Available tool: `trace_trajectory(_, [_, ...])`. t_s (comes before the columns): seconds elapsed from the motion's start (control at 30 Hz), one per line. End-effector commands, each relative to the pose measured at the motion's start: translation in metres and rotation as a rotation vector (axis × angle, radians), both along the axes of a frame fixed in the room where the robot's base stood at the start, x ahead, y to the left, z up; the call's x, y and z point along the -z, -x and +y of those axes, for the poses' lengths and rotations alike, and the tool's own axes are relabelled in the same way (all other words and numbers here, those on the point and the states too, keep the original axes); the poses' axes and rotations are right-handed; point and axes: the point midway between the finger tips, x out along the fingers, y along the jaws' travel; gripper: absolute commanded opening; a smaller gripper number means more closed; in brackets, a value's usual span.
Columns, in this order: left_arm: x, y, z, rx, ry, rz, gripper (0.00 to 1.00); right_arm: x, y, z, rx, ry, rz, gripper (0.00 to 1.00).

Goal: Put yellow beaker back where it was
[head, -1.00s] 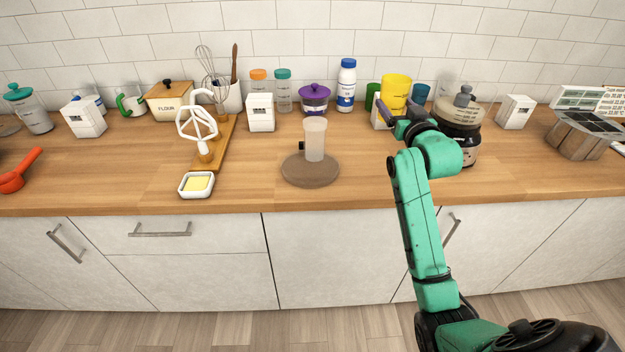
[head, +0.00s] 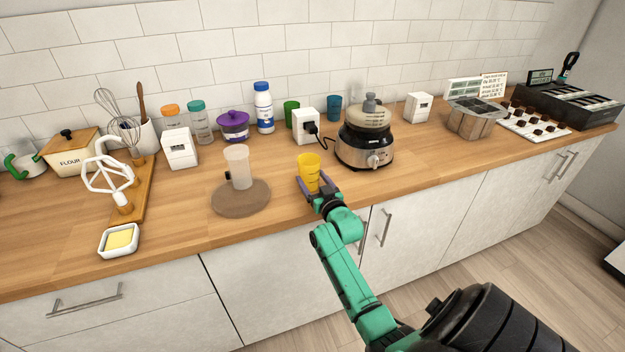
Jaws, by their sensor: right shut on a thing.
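The yellow beaker (head: 309,171) is upright near the front of the wooden counter, left of the blender base. My right gripper (head: 318,192) is shut on it from the front, with its fingers around the lower part. The beaker's bottom is partly hidden by the fingers, so I cannot tell whether it touches the counter. A green cup (head: 291,112) and a blue cup (head: 333,107) stand at the back by the wall, on either side of a white box with a plug (head: 305,126). My left gripper is not in view.
The blender (head: 366,140) stands close right of the beaker. A round brown disc (head: 240,198) with a frosted cylinder (head: 238,167) is to the left. Bottles and a purple-lidded jar (head: 233,125) line the back. Counter between disc and beaker is clear.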

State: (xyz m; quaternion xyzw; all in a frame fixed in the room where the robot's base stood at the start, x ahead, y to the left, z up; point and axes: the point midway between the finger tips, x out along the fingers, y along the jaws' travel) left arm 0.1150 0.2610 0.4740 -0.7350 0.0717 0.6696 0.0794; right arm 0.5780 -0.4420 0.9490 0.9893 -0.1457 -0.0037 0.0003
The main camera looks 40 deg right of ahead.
Motion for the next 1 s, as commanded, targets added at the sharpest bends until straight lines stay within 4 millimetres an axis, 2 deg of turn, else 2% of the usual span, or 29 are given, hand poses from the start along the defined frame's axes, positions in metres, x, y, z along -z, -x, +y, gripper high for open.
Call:
trace_trajectory(0.2, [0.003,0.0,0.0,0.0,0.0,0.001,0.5,0.002,0.0,0.0,0.0,0.0,0.0,0.21])
trace_trajectory(0.23, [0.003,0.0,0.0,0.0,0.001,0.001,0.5,0.002,0.0,0.0,0.0,0.0,0.0,0.83])
trace_trajectory(0.27, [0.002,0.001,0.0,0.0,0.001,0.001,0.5,0.002,0.0,0.0,0.0,0.0,0.0,0.95])
trace_trajectory(0.3, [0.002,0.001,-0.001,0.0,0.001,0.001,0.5,0.001,0.0,0.0,0.0,0.0,0.0,1.0])
trace_trajectory(0.57, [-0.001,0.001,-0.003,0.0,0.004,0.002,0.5,-0.002,0.0,0.0,0.0,0.0,0.0,1.0])
trace_trajectory(0.67, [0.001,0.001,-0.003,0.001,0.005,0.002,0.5,0.001,0.008,0.003,-0.001,-0.002,0.002,1.0])
trace_trajectory(0.77, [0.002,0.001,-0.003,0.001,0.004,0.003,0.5,0.001,0.026,0.008,-0.001,-0.001,0.002,1.0])
trace_trajectory(1.0, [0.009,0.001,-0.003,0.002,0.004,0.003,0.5,0.001,0.089,0.027,0.0,-0.001,0.004,1.0])
